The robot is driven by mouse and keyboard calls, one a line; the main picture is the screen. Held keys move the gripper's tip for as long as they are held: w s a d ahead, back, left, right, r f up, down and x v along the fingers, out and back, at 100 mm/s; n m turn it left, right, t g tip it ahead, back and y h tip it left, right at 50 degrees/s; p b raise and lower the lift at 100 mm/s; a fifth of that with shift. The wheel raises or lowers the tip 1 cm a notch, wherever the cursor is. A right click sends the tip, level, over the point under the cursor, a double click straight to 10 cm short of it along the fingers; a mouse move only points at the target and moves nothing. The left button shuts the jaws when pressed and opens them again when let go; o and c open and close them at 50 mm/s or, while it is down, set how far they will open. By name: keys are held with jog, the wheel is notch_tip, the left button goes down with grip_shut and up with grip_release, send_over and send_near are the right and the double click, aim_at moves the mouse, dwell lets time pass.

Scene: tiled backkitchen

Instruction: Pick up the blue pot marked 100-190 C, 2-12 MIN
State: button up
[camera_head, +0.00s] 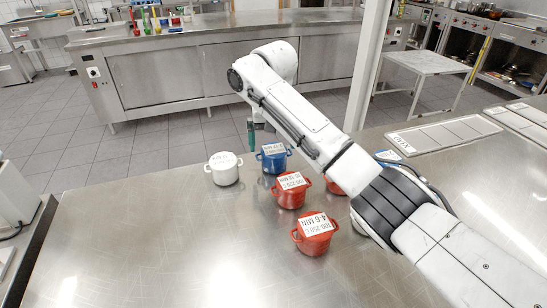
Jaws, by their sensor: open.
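A blue pot (273,165) with side handles and a white label on its lid stands upright near the far edge of the steel counter. The label's print is too small to read surely. My arm reaches over the counter from the right. My gripper (252,132) hangs just behind and left of the blue pot, partly hidden, with a greenish finger showing. It is open, with nothing visible in it. I cannot tell whether it touches the pot.
A white pot (224,176) stands left of the blue one. Red pots stand in front: one (290,196) close by, one (313,243) nearer, marked 4-6 MIN, and one (335,187) partly behind my arm. The counter's left front (150,250) is clear. A post (368,65) rises behind.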

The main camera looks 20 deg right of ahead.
aim_at(274, 149)
jog(key=shift+w+d+f, duration=0.15)
jog(key=shift+f, duration=1.15)
jog(key=shift+w+d+f, duration=0.1)
jog(key=shift+f, duration=1.2)
jog(key=shift+c, duration=0.5)
jog(key=c, duration=1.1)
jog(key=shift+r, duration=0.1)
